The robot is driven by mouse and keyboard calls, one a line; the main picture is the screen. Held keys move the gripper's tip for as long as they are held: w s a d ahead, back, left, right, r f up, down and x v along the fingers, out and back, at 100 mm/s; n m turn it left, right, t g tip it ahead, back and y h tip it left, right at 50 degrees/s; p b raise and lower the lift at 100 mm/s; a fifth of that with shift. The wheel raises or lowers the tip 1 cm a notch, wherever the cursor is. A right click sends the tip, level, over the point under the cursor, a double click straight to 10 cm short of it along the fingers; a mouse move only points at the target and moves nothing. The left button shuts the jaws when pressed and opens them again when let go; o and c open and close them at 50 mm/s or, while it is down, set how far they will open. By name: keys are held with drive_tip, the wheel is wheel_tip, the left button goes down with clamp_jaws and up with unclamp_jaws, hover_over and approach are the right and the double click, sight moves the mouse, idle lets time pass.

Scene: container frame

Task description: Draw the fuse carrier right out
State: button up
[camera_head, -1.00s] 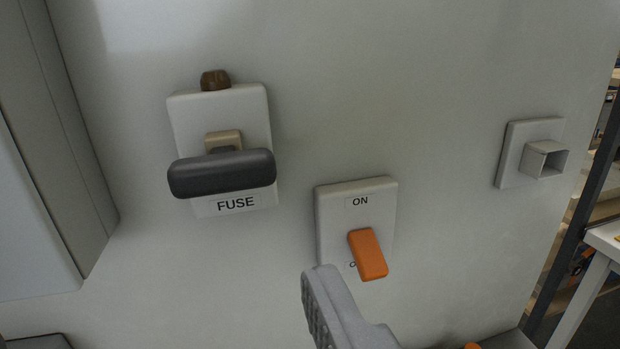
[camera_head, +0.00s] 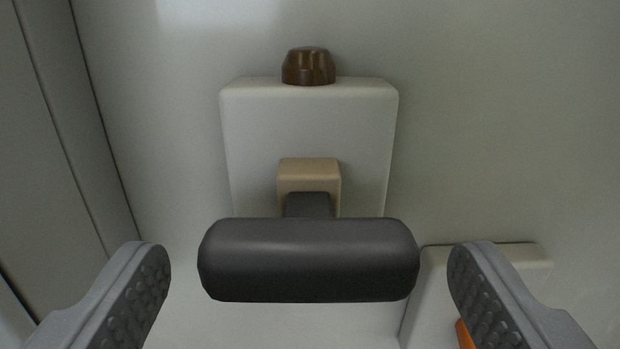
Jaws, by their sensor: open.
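The fuse carrier (camera_head: 308,260) is a dark grey horizontal bar handle on a short dark stem. The stem sits in a beige socket (camera_head: 308,170) on a pale wall plate (camera_head: 260,130). My gripper (camera_head: 310,275) is open, with one ridged grey finger to the left of the handle and the other to its right. Gaps show between both fingers and the ends of the bar, so neither appears to touch it. The FUSE label on the plate is hidden behind the handle.
A brown knob (camera_head: 308,66) sits on top of the fuse plate. The switch plate (camera_head: 500,255) is at the lower right, with a bit of its orange lever (camera_head: 465,335) showing behind my right finger. A grey panel edge (camera_head: 60,130) runs down the left.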

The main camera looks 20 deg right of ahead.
drive_tip(key=shift+x, duration=1.4)
drive_tip(key=c, duration=1.4)
drive_tip(key=shift+v, duration=0.85)
drive_tip(key=shift+w, duration=0.1)
drive_tip(key=o, duration=1.3)
drive_tip(key=shift+o, duration=0.5)
drive_tip(key=shift+s+r, duration=0.1)
drive_tip(key=shift+s, duration=0.15)
drive_tip(key=shift+w, duration=0.1)
